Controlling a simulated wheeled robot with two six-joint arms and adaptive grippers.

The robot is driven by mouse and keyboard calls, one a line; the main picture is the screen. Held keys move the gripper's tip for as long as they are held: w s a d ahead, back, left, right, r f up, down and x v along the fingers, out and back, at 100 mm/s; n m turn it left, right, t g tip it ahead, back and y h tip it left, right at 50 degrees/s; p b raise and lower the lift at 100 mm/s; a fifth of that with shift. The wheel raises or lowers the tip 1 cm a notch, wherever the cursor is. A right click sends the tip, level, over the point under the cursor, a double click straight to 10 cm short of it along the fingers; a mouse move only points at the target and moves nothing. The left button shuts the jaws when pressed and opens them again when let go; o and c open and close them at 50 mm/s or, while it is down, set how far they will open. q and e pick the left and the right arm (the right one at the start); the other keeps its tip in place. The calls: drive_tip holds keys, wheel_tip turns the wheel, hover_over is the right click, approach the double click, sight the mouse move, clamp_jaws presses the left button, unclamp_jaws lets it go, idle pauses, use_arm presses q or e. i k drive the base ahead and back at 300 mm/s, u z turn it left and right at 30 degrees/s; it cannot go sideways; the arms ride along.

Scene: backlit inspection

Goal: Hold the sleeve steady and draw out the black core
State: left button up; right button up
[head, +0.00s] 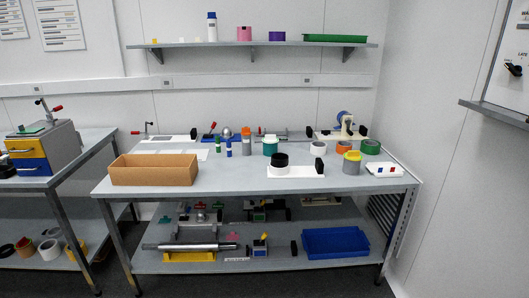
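A black cylinder (280,159) stands upright in or on a short white ring (279,170) near the front middle of the workbench. It looks like the black core and its sleeve. How deep the black part sits in the white one cannot be seen. A flat white plate (305,172) lies beside or under the ring, with a small black upright piece (319,166) near its right end. Neither of my grippers is in view, and nothing touches the black part.
An open cardboard box (153,176) stands at the bench's left. A grey-and-yellow jar (351,165), a white tray (384,170) and tape rolls (371,147) stand at the right. Bottles (246,143) and a teal jar (270,146) stand behind. The bench (228,177) is bare between box and ring.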

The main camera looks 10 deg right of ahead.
sight(280, 164)
drive_tip(key=i, duration=1.15)
drive_tip(key=z, duration=1.05)
drive_tip(key=i, duration=1.65)
drive_tip(key=u, duration=0.95)
